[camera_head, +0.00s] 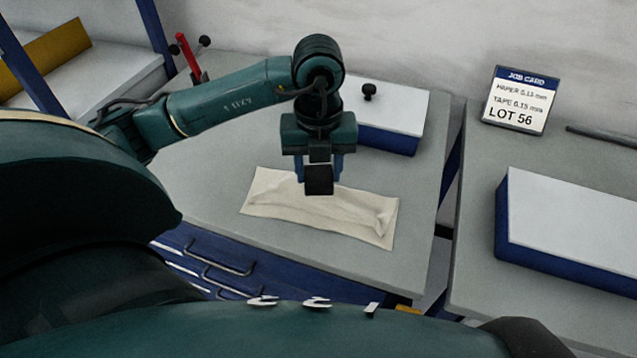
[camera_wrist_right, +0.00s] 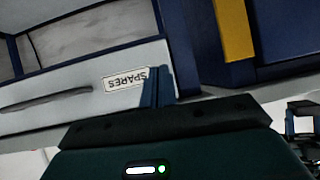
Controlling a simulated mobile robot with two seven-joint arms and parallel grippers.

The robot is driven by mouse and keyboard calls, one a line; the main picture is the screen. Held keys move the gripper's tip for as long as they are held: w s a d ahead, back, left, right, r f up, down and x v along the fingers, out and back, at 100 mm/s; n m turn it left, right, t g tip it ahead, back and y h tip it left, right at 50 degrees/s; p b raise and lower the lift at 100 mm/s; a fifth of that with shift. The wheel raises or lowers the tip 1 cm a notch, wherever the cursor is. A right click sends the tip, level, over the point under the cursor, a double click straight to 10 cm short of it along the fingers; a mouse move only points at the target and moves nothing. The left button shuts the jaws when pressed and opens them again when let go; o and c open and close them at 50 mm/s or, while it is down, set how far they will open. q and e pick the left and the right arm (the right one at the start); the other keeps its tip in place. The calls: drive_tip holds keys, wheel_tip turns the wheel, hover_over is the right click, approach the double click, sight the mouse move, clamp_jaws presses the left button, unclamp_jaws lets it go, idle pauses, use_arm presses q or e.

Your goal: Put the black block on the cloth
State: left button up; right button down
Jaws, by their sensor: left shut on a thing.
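The black block (camera_head: 319,180) is between the blue fingers of my left gripper (camera_head: 318,170) in the head view. The gripper points down and is shut on the block. The cream cloth (camera_head: 345,214) lies creased on the grey bench, and the block is over its back left part. I cannot tell whether the block's underside touches the cloth. In the right wrist view, the blue fingers of my right gripper (camera_wrist_right: 157,87) stand close together with nothing seen between them.
A white-topped blue box (camera_head: 390,105) with a black knob stands behind the cloth. A red-handled tool (camera_head: 188,55) is at the back left. A job card (camera_head: 520,99) and another blue box (camera_head: 570,220) are on the right bench. A drawer labelled SPARES (camera_wrist_right: 80,90) shows in the right wrist view.

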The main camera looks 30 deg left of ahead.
sight(319, 174)
use_arm(q)
drive_tip(key=shift+f, duration=2)
use_arm(e)
drive_tip(key=shift+r, duration=0.25)
drive_tip(key=shift+f, duration=0.1)
use_arm(q)
drive_tip(key=shift+f, duration=0.35)
drive_tip(key=shift+f+b, duration=0.3)
drive_tip(key=shift+b, duration=0.2)
drive_tip(key=o, duration=1.4)
use_arm(e)
drive_tip(key=shift+a+f, duration=0.1)
drive_tip(key=shift+a, duration=0.05)
